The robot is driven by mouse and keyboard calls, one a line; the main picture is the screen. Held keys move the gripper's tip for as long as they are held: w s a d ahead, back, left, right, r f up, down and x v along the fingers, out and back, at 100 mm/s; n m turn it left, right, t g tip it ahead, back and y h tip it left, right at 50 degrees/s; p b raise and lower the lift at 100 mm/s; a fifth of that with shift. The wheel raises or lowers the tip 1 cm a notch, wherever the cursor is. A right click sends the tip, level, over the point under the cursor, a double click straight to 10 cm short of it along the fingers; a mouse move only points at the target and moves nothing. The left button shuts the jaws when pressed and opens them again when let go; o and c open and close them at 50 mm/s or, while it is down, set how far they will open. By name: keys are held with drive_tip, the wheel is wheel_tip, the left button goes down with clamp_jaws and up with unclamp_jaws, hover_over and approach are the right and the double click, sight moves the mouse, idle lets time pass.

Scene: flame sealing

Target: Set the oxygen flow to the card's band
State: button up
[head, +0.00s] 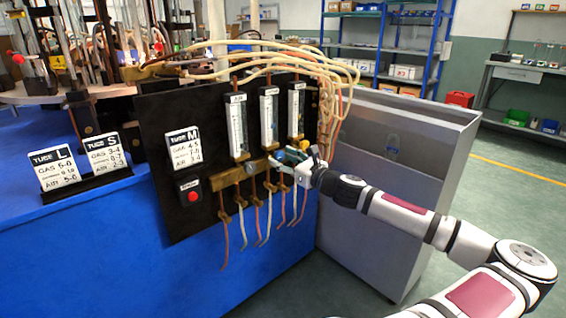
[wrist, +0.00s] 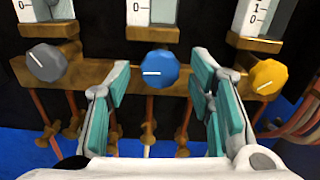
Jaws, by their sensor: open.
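The blue knob (wrist: 157,69) sits on the brass manifold (wrist: 100,75) below the middle flowmeter (head: 268,118), its white mark nearly horizontal. In the wrist view my gripper (wrist: 160,82) is open, its teal-padded fingers on either side of the blue knob with gaps and nothing held. In the head view my gripper (head: 282,162) is in front of the manifold and hides part of it. The TUBE M card (head: 184,149) hangs on the black panel (head: 160,115); its gas line seems to read 4-5, and the smaller lines are hard to read.
A grey knob (wrist: 47,63) and a yellow knob (wrist: 268,77) flank the blue one. Hoses hang below the manifold. A red button (head: 193,197) is on the panel. TUBE L (head: 55,169) and TUBE S (head: 106,153) cards stand left. A metal cabinet (head: 380,190) stands right.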

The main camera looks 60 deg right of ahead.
drive_tip(key=shift+w+d, duration=0.1)
drive_tip(key=shift+w, duration=0.1)
drive_tip(key=c, duration=1.2)
drive_tip(key=shift+o, duration=0.2)
